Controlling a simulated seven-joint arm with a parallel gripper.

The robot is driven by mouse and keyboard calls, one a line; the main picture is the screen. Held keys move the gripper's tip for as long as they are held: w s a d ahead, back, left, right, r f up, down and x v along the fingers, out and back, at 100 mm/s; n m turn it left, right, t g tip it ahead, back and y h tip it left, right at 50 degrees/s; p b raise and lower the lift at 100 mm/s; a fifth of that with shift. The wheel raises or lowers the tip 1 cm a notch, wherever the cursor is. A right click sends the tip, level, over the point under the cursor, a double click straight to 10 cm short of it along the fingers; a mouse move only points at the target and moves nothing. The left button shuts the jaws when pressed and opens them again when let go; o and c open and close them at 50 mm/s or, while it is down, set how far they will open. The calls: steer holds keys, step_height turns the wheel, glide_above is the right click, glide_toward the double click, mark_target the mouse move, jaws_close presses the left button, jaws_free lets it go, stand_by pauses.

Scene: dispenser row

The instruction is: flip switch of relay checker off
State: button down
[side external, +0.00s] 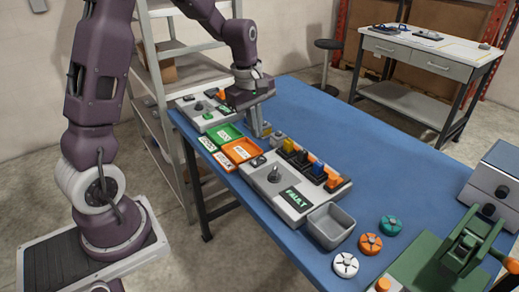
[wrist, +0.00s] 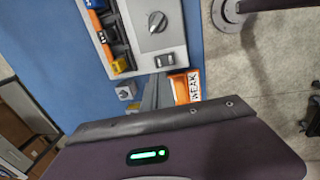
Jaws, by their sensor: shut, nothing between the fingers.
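The relay checker is a light grey box (side external: 269,191) with a dark dial, a lit display (side external: 293,198) reading FAULT, and a row of coloured relays along its far side. Its small black rocker switch (side external: 258,161) sits at the end nearest my gripper; the wrist view shows the rocker switch (wrist: 165,61) below the dial (wrist: 157,22). Which way the rocker is tipped is too small to tell. My gripper (side external: 262,134) is shut and empty, pointing down beside that end of the box. In the wrist view, my gripper (wrist: 158,80) is just below the switch; contact cannot be told.
A green tray (side external: 226,133) and an orange tray (side external: 241,151) lie left of my gripper. Another grey device (side external: 200,118) is behind them. A grey open bin (side external: 331,226) and several round knobs stand at the checker's near end.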

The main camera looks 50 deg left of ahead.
mark_target(255, 161)
steer(key=f, duration=0.5)
steer(key=w+f, duration=0.1)
steer(key=f, duration=0.1)
steer(key=shift+f, duration=0.35)
steer(key=shift+w+f+g, duration=0.15)
steer(key=shift+f+g, duration=0.05)
steer(key=shift+g, duration=0.1)
steer(key=shift+f, duration=0.1)
steer(key=shift+s, duration=0.2)
steer(key=shift+s, duration=0.8)
step_height(255, 161, up, 14)
steer(key=shift+s, duration=0.4)
